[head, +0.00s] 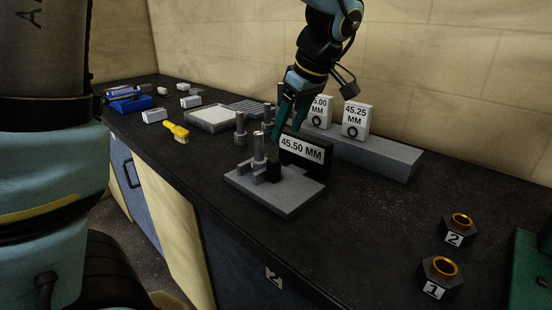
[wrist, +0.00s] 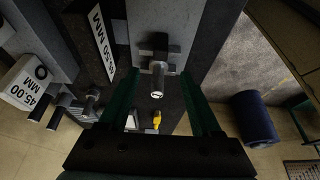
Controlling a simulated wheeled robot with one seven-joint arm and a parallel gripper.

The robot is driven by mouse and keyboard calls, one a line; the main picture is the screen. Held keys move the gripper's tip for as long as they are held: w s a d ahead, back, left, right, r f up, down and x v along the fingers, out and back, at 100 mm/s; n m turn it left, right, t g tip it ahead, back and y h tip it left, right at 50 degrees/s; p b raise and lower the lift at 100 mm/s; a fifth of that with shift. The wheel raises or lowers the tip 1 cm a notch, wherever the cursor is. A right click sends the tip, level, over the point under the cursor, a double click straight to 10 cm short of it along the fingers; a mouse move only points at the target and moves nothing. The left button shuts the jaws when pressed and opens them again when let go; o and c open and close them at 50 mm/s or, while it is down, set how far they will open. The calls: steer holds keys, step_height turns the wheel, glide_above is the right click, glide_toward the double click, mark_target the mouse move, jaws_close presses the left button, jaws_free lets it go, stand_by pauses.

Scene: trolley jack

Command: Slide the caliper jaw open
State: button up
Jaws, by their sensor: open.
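The caliper fixture is a flat light-grey base plate (head: 290,197) on the dark bench, with grey jaw blocks, a black block (head: 273,172) and an upright metal post (head: 259,148). Which block is the sliding jaw I cannot tell. My gripper (head: 287,131) is open, pointing down above the back of the fixture. In the wrist view my gripper's teal fingers (wrist: 163,95) stand apart, and a metal post (wrist: 158,78) shows between them in the picture. I see no contact. A black block labelled 45.50 MM (head: 303,149) stands at the plate's back edge.
A grey rail (head: 385,158) behind carries white blocks, one labelled 45.25 MM (head: 355,120). More metal posts (head: 240,128) stand behind the fixture. A yellow brush (head: 177,132) lies left. Two hex nuts, marked 1 (head: 440,272) and 2 (head: 458,231), sit at right. The bench between is clear.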

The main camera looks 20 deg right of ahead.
mark_target(275, 160)
steer(key=p+x, duration=0.2)
steer(key=x, duration=0.8)
steer(key=shift+a, duration=0.1)
steer(key=shift+c, duration=0.3)
steer(key=shift+r, duration=0.1)
jaws_close()
stand_by(0.7)
